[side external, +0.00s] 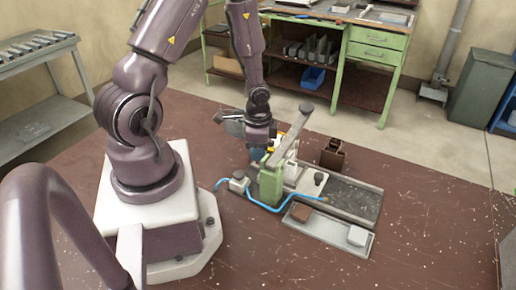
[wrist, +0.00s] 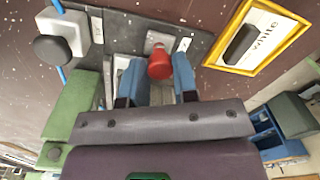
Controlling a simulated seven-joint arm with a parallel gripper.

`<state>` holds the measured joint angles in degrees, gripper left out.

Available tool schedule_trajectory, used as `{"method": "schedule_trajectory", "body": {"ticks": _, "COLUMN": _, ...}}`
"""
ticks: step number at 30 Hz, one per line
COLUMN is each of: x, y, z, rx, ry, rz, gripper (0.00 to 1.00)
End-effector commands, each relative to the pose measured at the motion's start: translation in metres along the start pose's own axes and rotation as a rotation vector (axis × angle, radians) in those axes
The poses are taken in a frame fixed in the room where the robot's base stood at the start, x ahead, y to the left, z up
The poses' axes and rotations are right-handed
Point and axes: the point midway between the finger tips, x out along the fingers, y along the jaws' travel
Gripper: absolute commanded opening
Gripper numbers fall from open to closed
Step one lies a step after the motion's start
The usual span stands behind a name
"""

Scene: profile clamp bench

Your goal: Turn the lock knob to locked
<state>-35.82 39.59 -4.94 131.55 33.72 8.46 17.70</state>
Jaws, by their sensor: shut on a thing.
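The red knob (wrist: 159,64), which I take to be the lock knob, sits on a pale base on the dark fixture in the wrist view. My gripper (wrist: 161,72) has its blue fingertips on either side of the red knob and is shut on it. In the side view my gripper (side external: 258,153) is low behind the green clamp post (side external: 270,187) and its long grey lever (side external: 291,136). The red knob is hidden there. Small white tags lie beside the knob, but I cannot read them or tell the knob's setting.
A white box with a black knob (wrist: 56,49) and blue hose stands nearby. A yellow-framed panel (wrist: 258,36) is right of the fixture in the wrist view. A tray (side external: 325,229) holds a brown and a white block. A brown block (side external: 333,154) stands behind.

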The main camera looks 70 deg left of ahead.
Motion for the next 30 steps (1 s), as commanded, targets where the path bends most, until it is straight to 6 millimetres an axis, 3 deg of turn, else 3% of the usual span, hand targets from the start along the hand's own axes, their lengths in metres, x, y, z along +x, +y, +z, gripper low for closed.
{"method": "schedule_trajectory", "body": {"ticks": 5, "x": -0.001, "y": 0.0, "z": 0.0, "rx": 0.002, "ry": 0.0, "rz": -0.001, "gripper": 0.03}}
{"method": "schedule_trajectory", "body": {"ticks": 6, "x": -0.001, "y": 0.0, "z": 0.0, "rx": 0.002, "ry": 0.0, "rz": -0.001, "gripper": 0.34}}
{"method": "schedule_trajectory", "body": {"ticks": 9, "x": 0.0, "y": 0.0, "z": 0.0, "rx": 0.001, "ry": 0.0, "rz": -0.001, "gripper": 0.53}}
{"method": "schedule_trajectory", "body": {"ticks": 20, "x": -0.006, "y": -0.001, "z": 0.0, "rx": -0.002, "ry": 0.002, "rz": -0.002, "gripper": 0.53}}
{"method": "schedule_trajectory", "body": {"ticks": 25, "x": -0.03, "y": -0.001, "z": 0.0, "rx": -0.004, "ry": 0.003, "rz": -0.005, "gripper": 0.53}}
{"method": "schedule_trajectory", "body": {"ticks": 30, "x": -0.068, "y": -0.002, "z": 0.0, "rx": -0.007, "ry": 0.005, "rz": -0.007, "gripper": 0.53}}
